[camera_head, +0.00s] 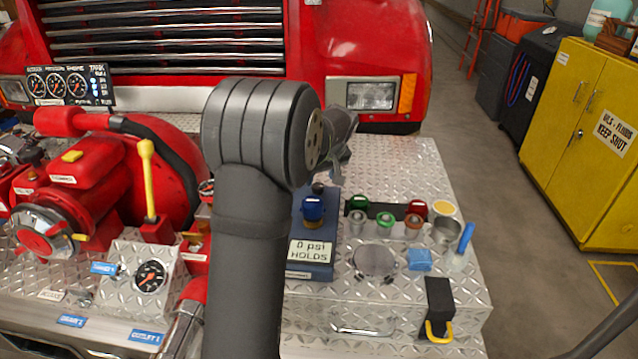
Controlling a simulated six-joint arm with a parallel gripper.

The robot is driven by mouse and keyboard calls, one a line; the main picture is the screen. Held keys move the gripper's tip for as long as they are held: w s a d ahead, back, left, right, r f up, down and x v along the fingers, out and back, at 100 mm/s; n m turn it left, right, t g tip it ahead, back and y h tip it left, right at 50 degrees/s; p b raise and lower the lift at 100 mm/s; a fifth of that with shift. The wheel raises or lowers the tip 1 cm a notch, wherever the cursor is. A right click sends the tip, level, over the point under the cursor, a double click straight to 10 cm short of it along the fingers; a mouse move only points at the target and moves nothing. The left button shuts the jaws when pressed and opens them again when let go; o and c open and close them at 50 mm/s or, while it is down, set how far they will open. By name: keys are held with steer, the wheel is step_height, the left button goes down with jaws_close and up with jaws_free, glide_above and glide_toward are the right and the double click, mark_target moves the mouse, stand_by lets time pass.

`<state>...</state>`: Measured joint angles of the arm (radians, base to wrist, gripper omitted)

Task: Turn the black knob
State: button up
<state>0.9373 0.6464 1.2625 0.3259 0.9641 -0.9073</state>
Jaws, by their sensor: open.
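A small dark round knob (319,188) sits at the top back of a blue test device (312,208) on the diamond-plate bumper. The device carries a white label reading "0 psi HOLDS". My gripper (338,165) is above and slightly right of the knob, with its fingers apart and pointing downward. It looks empty. My own wrist and forearm cover its left side and part of the device. I cannot tell whether the fingers touch the knob.
Green and red caps and metal fittings (386,221) stand right of the device. A metal cup (445,232), blue cloth (419,260) and blue-handled brush (466,239) are farther right. A red pump (88,190) with a yellow lever (148,180) is left. The plate behind the fittings is clear.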

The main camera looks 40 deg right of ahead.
mark_target(318, 185)
steer(key=shift+x, duration=1.85)
steer(key=c, duration=1)
